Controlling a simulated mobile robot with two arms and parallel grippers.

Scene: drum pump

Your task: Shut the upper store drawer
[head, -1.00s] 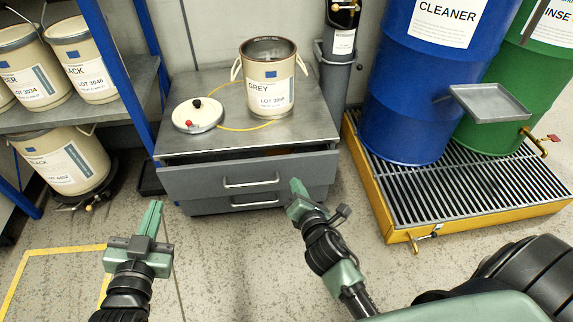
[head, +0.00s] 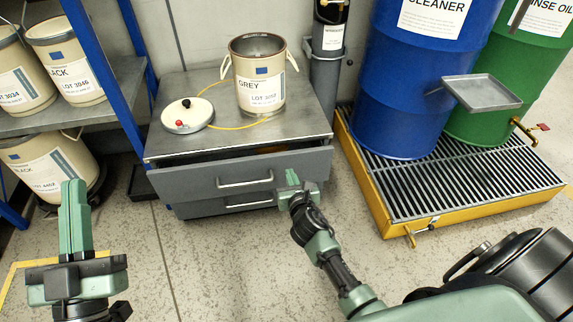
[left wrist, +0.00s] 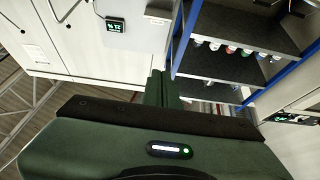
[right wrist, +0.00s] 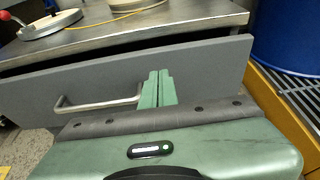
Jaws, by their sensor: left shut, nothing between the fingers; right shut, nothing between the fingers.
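The upper store drawer (head: 290,164) is a grey drawer under the cabinet top (head: 200,136). It stands partly open, with a dark gap above its front. Its bar handle (head: 245,183) shows on the front. The drawer front fills much of the right wrist view (right wrist: 215,68), with the handle (right wrist: 98,103) at left. My right gripper (head: 291,180) is shut and empty, its fingertips at the drawer front just right of the handle; I cannot tell if they touch. My left gripper (head: 74,187) is shut and empty, raised at the left, away from the cabinet.
A grey-paint bucket (head: 258,85) and a round lid (head: 188,114) with a yellow cord stand on the cabinet. The lower drawer (head: 190,208) sits beneath. A yellow-edged grated pallet (head: 400,215) with drums (head: 410,90) is close at right. A blue-posted shelf (head: 88,60) stands left.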

